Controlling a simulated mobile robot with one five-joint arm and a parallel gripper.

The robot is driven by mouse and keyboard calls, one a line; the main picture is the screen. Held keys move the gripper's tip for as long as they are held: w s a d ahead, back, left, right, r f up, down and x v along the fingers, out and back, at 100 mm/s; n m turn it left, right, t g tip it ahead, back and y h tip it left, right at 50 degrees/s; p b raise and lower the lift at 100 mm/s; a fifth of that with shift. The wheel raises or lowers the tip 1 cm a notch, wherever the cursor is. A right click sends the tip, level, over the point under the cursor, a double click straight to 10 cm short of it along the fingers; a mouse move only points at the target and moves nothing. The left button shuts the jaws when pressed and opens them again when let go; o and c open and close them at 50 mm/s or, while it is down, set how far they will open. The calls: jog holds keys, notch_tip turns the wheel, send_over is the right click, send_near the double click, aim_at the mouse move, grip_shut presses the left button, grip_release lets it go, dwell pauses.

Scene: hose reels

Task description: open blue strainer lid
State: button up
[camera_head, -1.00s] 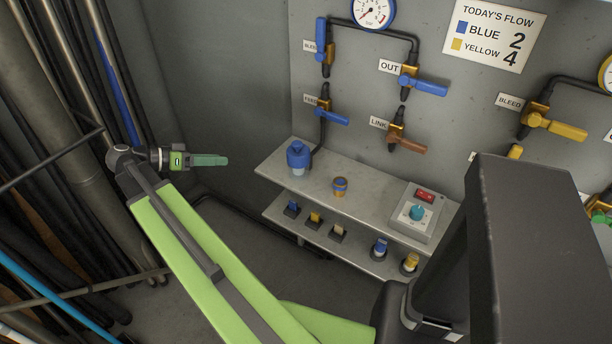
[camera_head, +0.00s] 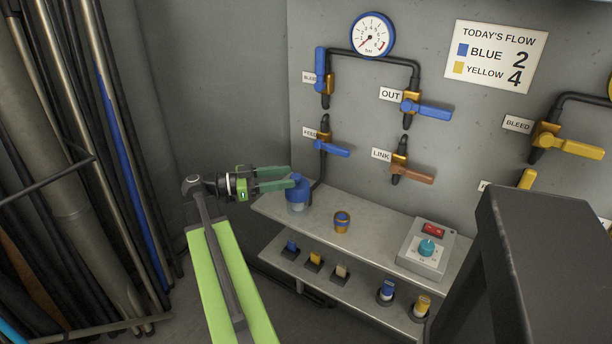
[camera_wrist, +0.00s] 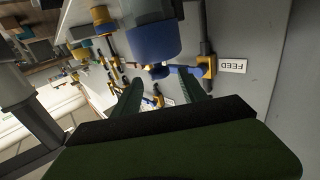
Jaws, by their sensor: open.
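The blue strainer lid (camera_head: 299,190) sits on top of a clear strainer bowl (camera_head: 297,208) at the left end of the upper shelf. My gripper (camera_head: 288,178) is open, with its green fingers pointing right at the lid. In the head view the fingertips overlap the lid's left side; whether they touch it I cannot tell. In the wrist view the blue lid (camera_wrist: 152,42) is beyond the spread fingers (camera_wrist: 162,90), with a small knob on it. The lid appears closed on the bowl.
A blue-and-orange ring (camera_head: 342,222) stands on the upper shelf right of the strainer. A control box (camera_head: 427,248) with a red switch and teal knob is further right. The blue FEED valve handle (camera_head: 332,149) is on the wall just above the strainer. Pipes (camera_head: 120,150) stand at left.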

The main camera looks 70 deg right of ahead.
aim_at(306, 183)
jog(key=x, duration=0.7)
jog(key=shift+w, duration=0.1)
grip_shut()
dwell(1.1)
